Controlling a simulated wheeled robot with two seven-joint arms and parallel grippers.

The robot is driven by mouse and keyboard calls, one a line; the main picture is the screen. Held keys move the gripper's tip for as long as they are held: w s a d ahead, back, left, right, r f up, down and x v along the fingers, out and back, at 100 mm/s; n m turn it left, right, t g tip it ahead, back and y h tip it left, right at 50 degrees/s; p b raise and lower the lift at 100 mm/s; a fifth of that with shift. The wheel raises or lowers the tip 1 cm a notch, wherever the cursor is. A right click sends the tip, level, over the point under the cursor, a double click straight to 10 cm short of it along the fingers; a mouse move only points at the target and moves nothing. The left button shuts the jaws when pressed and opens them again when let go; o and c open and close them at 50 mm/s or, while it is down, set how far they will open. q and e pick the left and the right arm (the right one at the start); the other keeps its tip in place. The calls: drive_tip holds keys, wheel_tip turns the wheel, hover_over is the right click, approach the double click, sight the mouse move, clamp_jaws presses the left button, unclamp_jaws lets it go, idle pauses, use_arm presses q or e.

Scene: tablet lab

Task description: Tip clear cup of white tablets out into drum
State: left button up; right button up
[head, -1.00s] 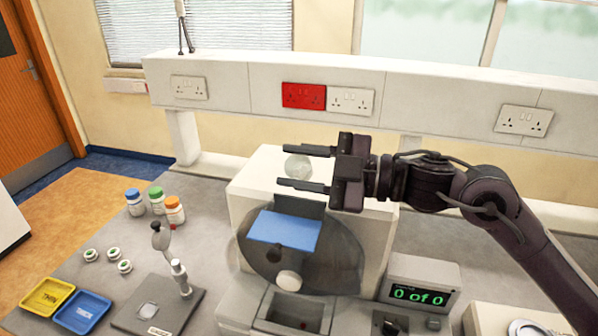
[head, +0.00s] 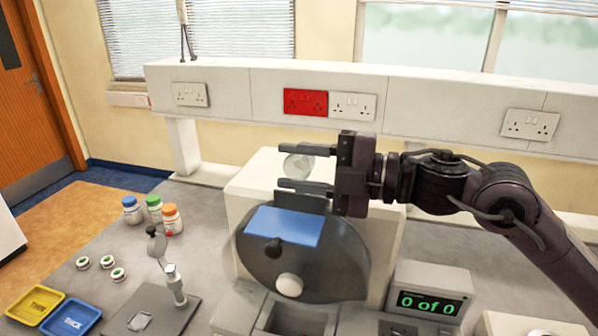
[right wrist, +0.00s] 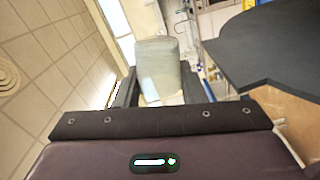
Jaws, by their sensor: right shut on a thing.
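My right gripper (head: 290,166) comes in from the right and is shut on the clear cup (head: 300,162). The cup looks round in the head view, and its tilt is hard to tell there. In the right wrist view the cup (right wrist: 157,68) sits between the fingers, see-through, with something pale inside near the lower end. I cannot make out single tablets. The dark grey drum (head: 335,264) stands below the gripper on the machine, with a blue flap (head: 284,226) at its upper front. The cup is above and behind the flap. My left gripper is not in view.
The white machine housing (head: 250,185) rises behind the drum. A display (head: 430,303) reading "0 of 0" stands at right. Capped bottles (head: 154,209), a small stand (head: 175,285), yellow (head: 38,302) and blue (head: 72,318) trays are at left. A socket rail (head: 430,95) runs behind.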

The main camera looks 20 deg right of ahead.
drive_tip(key=n, duration=0.1)
drive_tip(key=n+b, duration=0.1)
drive_tip(key=n, duration=0.1)
drive_tip(key=shift+s+a+f+b, duration=0.15)
drive_tip(key=shift+s+f+b, duration=0.1)
drive_tip(key=shift+f+b, duration=0.1)
drive_tip(key=shift+s+a+f+n+b, duration=0.1)
drive_tip(key=shift+s+a+n+b, duration=0.1)
drive_tip(key=shift+n+b, duration=0.65)
drive_tip(key=shift+s+a+n+b, duration=0.15)
drive_tip(key=shift+n+b, duration=0.45)
drive_tip(key=shift+n, duration=0.35)
drive_tip(key=shift+s+a+f+n+b, duration=0.1)
drive_tip(key=shift+s+n+b, duration=0.1)
drive_tip(key=shift+n+b, duration=0.65)
drive_tip(key=shift+s+a+f+n+b, duration=0.15)
drive_tip(key=shift+n+b, duration=0.2)
drive_tip(key=shift+n, duration=0.95)
drive_tip(key=shift+s+a+f+n+b, duration=0.1)
drive_tip(key=shift+s+n+b, duration=0.1)
drive_tip(key=shift+n+b, duration=0.65)
drive_tip(key=shift+n, duration=0.3)
